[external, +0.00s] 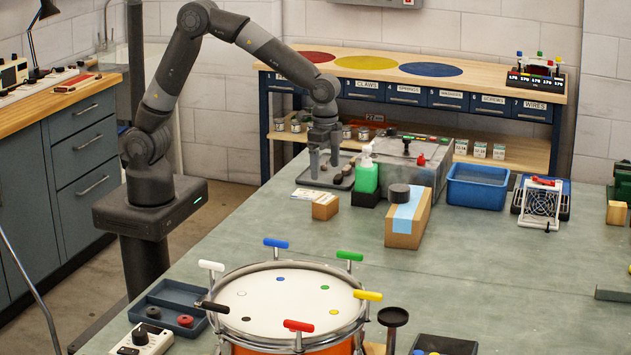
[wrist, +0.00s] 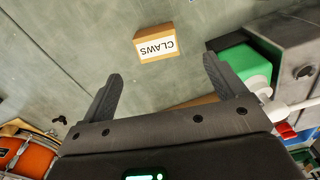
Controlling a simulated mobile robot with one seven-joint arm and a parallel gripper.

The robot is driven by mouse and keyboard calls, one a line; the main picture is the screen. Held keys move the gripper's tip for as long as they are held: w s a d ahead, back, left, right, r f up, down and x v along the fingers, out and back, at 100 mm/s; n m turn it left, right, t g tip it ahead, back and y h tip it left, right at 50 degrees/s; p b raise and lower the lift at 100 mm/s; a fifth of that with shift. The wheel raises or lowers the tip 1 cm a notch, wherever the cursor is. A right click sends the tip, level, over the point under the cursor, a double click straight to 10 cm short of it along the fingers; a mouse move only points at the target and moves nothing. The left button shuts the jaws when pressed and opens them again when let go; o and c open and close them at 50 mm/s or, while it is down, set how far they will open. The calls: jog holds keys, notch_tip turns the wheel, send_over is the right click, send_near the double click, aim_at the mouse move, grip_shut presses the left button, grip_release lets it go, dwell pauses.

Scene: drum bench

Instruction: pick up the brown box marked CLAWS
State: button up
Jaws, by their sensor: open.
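The brown box marked CLAWS (wrist: 156,43) lies on the bench in the wrist view, ahead of the fingers and roughly between their lines. Its white label reads CLAWS. In the external view a small brown box (external: 325,207) with a pale top sits on the bench in front of the green bottle. My gripper (external: 324,172) points down above the bench, behind and above that box, apart from it. In the wrist view my gripper (wrist: 161,80) has its two fingers spread wide, with nothing between them.
The green bottle (external: 367,175) on a black base stands close right of the box. A larger brown block (external: 407,228) with a blue strip is farther right. A white card (external: 306,194) lies beside the box. A dark tray (external: 318,175) is behind. The drum (external: 290,300) stands in front.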

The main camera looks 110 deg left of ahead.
aim_at(325, 199)
jog(key=shift+w+f, duration=0.25)
jog(key=shift+f, duration=0.15)
notch_tip(325, 199, down, 5)
jog(key=shift+f, duration=0.15)
jog(key=f, duration=0.4)
jog(key=shift+s+d, duration=0.1)
jog(key=shift+d, duration=0.3)
jog(key=shift+f, duration=0.7)
jog(key=shift+c, duration=0.3)
jog(key=c, duration=1)
